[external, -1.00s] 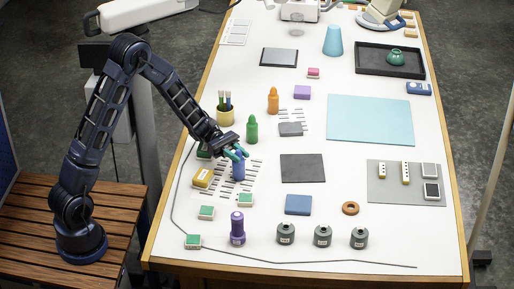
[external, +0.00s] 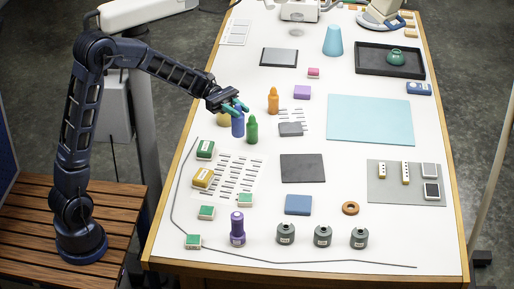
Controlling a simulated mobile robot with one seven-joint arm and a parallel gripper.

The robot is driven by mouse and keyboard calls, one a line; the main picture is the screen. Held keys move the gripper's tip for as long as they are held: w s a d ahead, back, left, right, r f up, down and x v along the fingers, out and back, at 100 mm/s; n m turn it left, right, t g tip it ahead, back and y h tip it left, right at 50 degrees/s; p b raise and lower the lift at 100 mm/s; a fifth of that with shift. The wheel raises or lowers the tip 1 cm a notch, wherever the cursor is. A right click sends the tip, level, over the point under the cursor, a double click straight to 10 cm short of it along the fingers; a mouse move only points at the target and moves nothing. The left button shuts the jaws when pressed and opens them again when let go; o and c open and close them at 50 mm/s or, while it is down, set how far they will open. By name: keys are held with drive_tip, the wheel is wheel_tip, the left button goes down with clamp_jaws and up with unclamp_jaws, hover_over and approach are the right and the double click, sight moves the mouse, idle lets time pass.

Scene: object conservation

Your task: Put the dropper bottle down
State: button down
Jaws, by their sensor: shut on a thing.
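The blue dropper bottle (external: 238,126) is upright between the teal fingers of my gripper (external: 236,107). My gripper is shut on its upper part.
A printed sheet (external: 238,178) lies in front, with green and yellow blocks (external: 203,178) along its left. A grey block (external: 291,129) lies to the right. A purple bottle (external: 237,228) and several grey jars (external: 322,236) stand near the front edge. White table shows around the dark square mat (external: 303,168).

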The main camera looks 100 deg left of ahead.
drive_tip(key=w+a+r+n+t+y, duration=0.1)
drive_tip(key=w+a+n+t+y, duration=0.15)
drive_tip(key=w, duration=0.85)
drive_tip(key=w+a+n+t+y, duration=0.1)
drive_tip(key=w+a+y, duration=0.15)
drive_tip(key=w, duration=0.85)
wheel_tip(320, 180, down, 19)
drive_tip(key=shift+w+a+f, duration=0.15)
drive_tip(key=shift+f, duration=0.05)
drive_tip(key=shift+f+g, duration=0.1)
drive_tip(key=shift+g, duration=0.15)
drive_tip(key=c, duration=1.1)
unclamp_jaws()
drive_tip(key=shift+c, duration=0.2)
